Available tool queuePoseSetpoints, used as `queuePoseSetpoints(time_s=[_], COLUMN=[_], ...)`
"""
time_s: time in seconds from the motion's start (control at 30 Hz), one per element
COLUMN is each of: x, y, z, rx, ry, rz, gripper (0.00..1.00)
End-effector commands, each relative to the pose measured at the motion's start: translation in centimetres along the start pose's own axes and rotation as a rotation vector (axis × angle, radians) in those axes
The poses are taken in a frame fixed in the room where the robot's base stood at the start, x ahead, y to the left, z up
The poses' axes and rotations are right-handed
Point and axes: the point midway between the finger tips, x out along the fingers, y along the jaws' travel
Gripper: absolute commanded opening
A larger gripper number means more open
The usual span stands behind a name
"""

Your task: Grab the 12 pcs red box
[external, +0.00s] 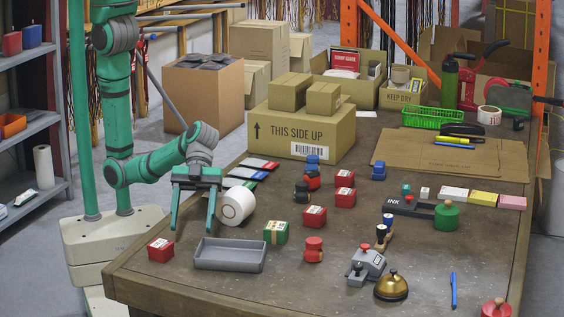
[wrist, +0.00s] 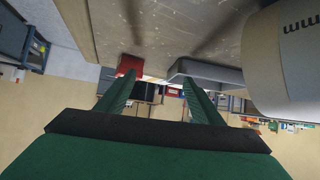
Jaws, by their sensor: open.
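Several small red boxes with white labels are on the table; the print is too small to tell which says 12 pcs. One red box (external: 160,250) sits alone near the left table edge, and one (external: 315,217) is mid-table. Two more, one red box (external: 345,197) and another red box (external: 345,178), stand behind it. My gripper (external: 193,226) is open and empty over the left side of the table, fingers down, right of the lone box. In the wrist view a red box (wrist: 130,66) shows beyond the left fingertip of my gripper (wrist: 157,79).
A grey tray (external: 230,256) lies right of the lone box and shows in the wrist view (wrist: 210,72). A white roll (external: 237,207) is close beside the right finger. A green box (external: 276,232) and red stamp (external: 313,250) stand further right.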

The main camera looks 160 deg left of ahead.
Motion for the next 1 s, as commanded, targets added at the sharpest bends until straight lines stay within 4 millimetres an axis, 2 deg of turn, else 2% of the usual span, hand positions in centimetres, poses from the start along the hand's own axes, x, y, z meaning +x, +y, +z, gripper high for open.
queuePoseSetpoints(time_s=[0.27,0.63,1.0], x=[-0.9,0.2,4.5], y=[0.9,2.4,4.2], z=[-0.3,-1.2,-1.8], rx=[0.217,0.215,0.213], ry=[0.003,0.178,0.181], rz=[0.235,0.367,0.368], gripper=[0.61,0.61,0.61])
